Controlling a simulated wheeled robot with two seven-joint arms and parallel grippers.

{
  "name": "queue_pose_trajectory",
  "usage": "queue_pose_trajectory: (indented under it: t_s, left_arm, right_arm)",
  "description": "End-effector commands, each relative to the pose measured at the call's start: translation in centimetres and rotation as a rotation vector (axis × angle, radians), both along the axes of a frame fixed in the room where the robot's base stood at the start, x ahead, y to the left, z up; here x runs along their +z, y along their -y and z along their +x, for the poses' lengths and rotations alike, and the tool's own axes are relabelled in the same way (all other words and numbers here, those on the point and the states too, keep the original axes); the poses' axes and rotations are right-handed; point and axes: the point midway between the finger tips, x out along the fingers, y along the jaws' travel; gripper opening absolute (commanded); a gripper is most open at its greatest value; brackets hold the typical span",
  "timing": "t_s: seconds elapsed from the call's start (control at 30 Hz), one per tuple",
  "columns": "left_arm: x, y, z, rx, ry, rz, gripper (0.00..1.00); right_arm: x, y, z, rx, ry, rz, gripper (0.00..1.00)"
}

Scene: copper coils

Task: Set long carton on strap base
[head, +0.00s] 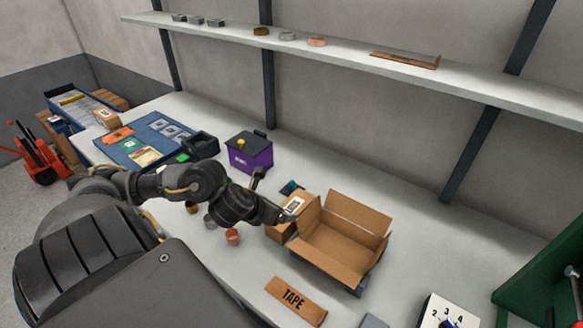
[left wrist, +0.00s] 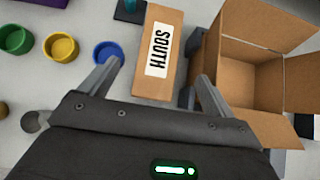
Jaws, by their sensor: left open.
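A long brown carton (head: 285,228) lies on the bench with a white label on top; the left wrist view shows this carton (left wrist: 158,62) with the label reading SOUTH. My left gripper (head: 273,196) is open, its fingers on either side of the carton in the left wrist view (left wrist: 157,70). I cannot tell whether they touch it. The gripper hides part of the carton in the head view. An open-topped box (head: 340,248) stands just right of the carton, on a dark grey support (head: 357,290). I cannot tell whether that support is the strap base. My right gripper is not in view.
A shelf (head: 345,60) runs along the wall above.

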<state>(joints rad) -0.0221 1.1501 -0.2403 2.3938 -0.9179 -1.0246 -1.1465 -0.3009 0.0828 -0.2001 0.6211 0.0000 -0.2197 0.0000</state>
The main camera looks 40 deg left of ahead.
Motion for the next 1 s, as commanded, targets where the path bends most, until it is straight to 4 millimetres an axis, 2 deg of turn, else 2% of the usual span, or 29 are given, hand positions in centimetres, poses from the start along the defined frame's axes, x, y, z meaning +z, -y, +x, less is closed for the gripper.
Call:
queue_pose_trajectory:
  t_s: [0.03, 0.2, 0.47, 0.73, 1.0]
  left_arm:
    - [-1.0, 0.0, 0.6, 0.004, 0.0, -0.005, 0.89]
    - [-2.4, -0.3, 2.2, 0.004, 0.0, -0.003, 0.89]
    - [-2.9, -0.4, 2.7, 0.004, 0.0, -0.002, 0.89]
    - [-5.7, -0.7, 5.3, 0.006, 0.001, -0.005, 0.89]
    - [-6.4, -0.8, 6.2, 0.003, 0.001, -0.001, 0.89]
  right_arm:
    - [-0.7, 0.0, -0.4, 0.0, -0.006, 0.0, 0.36]
    - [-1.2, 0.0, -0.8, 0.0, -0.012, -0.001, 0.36]
    - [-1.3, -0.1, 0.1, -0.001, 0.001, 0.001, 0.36]
    - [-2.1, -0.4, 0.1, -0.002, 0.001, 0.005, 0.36]
    - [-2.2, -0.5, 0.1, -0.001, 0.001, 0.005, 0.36]
